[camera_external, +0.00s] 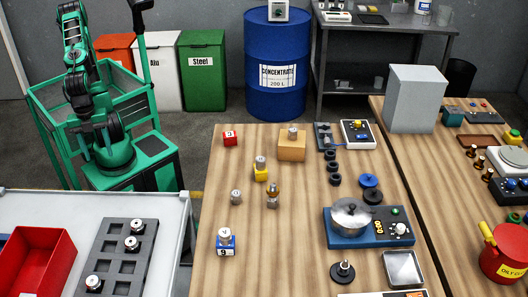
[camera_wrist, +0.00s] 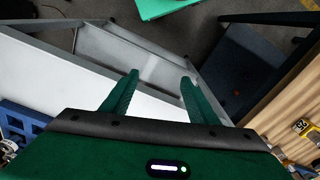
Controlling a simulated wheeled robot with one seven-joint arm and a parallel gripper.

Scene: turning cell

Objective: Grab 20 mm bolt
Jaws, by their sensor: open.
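Several small metal bolt-like pieces stand on the wooden table: a loose one (camera_external: 236,196), one on a yellow block (camera_external: 260,162), one on a blue numbered block (camera_external: 224,233), one on a tan box (camera_external: 293,132), and one beside a brass-coloured piece (camera_external: 272,202). I cannot tell which is the 20 mm bolt. My gripper (camera_wrist: 160,78) is open and empty in the wrist view, its two green fingers apart above the gap between a light worktop and the wooden table. In the external view my arm is folded at the back left, away from the bolts.
A light side table (camera_external: 70,212) holds a red bin (camera_external: 40,262) and a dark pocketed tray (camera_external: 112,270) with several metal pieces. A blue drum (camera_external: 276,50) is behind.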

